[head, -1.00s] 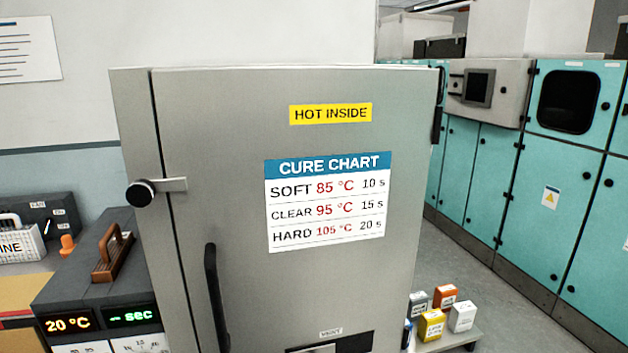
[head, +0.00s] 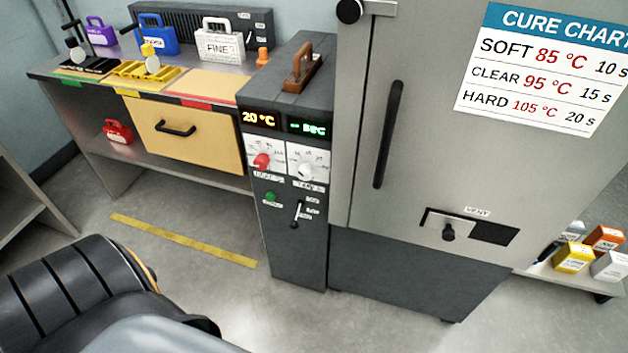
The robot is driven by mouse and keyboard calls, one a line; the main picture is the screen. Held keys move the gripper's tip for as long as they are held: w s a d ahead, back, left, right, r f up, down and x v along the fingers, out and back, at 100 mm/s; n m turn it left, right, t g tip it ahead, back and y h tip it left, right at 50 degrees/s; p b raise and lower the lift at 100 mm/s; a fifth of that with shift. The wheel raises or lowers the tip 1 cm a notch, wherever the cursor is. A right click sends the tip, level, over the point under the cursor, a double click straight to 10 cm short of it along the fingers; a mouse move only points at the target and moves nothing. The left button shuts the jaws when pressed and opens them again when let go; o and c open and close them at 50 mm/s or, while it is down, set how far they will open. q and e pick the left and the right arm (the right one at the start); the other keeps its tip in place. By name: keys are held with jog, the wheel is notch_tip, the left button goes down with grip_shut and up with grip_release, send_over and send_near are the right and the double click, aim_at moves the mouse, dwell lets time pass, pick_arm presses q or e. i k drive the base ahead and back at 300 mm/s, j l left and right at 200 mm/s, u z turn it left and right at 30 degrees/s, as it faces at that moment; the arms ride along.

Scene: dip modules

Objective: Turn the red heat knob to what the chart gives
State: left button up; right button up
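The red heat knob (head: 262,161) is on the front of the dark control box, on a white dial plate at the left. A white knob (head: 306,171) sits on the plate to its right. The orange display (head: 261,121) above reads 20 °C, and the green display (head: 307,127) shows dashes and "sec". The cure chart (head: 545,70) on the oven door lists SOFT 85 °C 10 s, CLEAR 95 °C 15 s and HARD 105 °C 20 s. The knob's dial marks are too small to read. Neither gripper is in view.
A green button (head: 271,197) and a small lever (head: 296,214) are below the knobs. A bench (head: 215,85) with a drawer (head: 187,134) stands left. The floor before the control box is clear.

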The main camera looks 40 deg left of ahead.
aim_at(261, 162)
jog(key=u, duration=1.5)
